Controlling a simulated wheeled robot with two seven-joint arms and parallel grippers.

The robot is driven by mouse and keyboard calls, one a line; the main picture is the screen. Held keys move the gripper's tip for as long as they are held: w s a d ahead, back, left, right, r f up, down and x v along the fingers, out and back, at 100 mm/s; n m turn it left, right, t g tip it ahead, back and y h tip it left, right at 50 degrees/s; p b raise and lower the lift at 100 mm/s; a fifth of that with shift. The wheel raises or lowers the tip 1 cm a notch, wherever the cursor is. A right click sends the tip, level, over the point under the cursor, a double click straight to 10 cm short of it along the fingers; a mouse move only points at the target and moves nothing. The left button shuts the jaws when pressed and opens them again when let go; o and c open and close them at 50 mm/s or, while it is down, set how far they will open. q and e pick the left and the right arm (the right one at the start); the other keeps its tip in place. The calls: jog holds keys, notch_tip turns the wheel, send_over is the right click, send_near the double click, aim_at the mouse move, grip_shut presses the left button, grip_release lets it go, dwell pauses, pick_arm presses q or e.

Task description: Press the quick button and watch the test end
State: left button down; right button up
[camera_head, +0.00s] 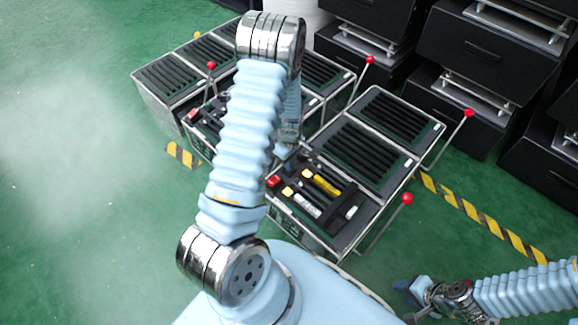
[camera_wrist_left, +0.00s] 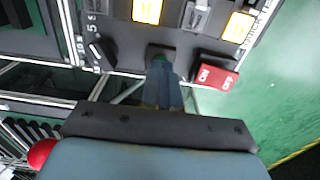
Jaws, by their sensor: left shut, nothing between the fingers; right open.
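My left gripper (camera_wrist_left: 160,68) is shut and empty in the left wrist view. Its tips are over a dark block with a green part, at the panel's edge; I cannot tell whether they touch. A red switch (camera_wrist_left: 215,77) is to their right. Above it is a yellow button (camera_wrist_left: 238,27) beside partly cut-off lettering that seems to read "QUICK TE". Another yellow button (camera_wrist_left: 147,10) is at the top. In the head view my arm hides the left gripper's tips. My right gripper (camera_head: 413,298) is open at the lower right, away from the fixtures.
The near lever fixture (camera_head: 348,215) has red-knobbed levers (camera_head: 407,198) on its right side. More fixtures (camera_head: 172,77) stand behind, and black cabinets (camera_head: 485,55) at the upper right. Striped tape (camera_head: 490,222) marks the green floor, which is clear at left.

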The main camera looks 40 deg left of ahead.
pick_arm(q)
notch_tip(320, 180, up, 8)
jog(key=p, duration=0.6)
pick_arm(e)
notch_tip(320, 180, up, 6)
jog(key=shift+r, duration=0.15)
jog(key=shift+a, duration=0.1)
pick_arm(q)
jog(key=shift+s, duration=0.1)
pick_arm(e)
jog(key=shift+s, duration=0.1)
